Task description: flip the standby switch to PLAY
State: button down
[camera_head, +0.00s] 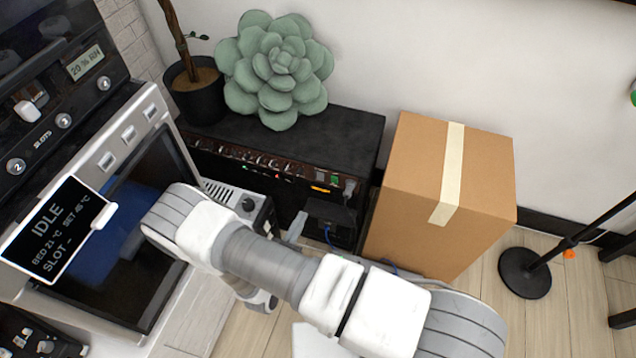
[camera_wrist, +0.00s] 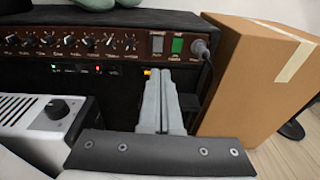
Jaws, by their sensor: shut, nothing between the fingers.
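The black amplifier (camera_head: 345,130) has a dark red control panel with a row of knobs. Near the panel's right end in the wrist view are a grey switch (camera_wrist: 157,45) and a green switch (camera_wrist: 177,45) side by side. Their lettering is too small to read, so I cannot tell which is standby or how it is set. My gripper (camera_wrist: 163,73) is shut and empty, its fingertips just below the two switches in the picture, apparently not touching them. In the head view my gripper (camera_head: 298,226) is partly hidden by my arm.
A cardboard box (camera_head: 408,180) stands right of the amplifier. A succulent (camera_head: 275,70) and a potted plant (camera_head: 197,100) sit on the amplifier. A grey-white unit with a knob (camera_wrist: 40,120) is at left. A cable plugs in right of the switches.

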aim_at(320, 179)
jog(key=shift+s+a+f+n+y, duration=0.1)
jog(key=shift+s+f+n+y, duration=0.15)
jog(key=shift+f, duration=0.2)
jog(key=shift+w, duration=0.1)
jog(key=b+x, duration=0.3)
jog(key=x, duration=1.1)
jog(key=shift+r, duration=0.15)
jog(key=shift+b, duration=0.3)
jog(key=shift+w+f+t+b, duration=0.1)
jog(key=shift+f+t+b, duration=0.15)
jog(key=shift+t+b, duration=0.1)
jog(key=shift+r, duration=0.2)
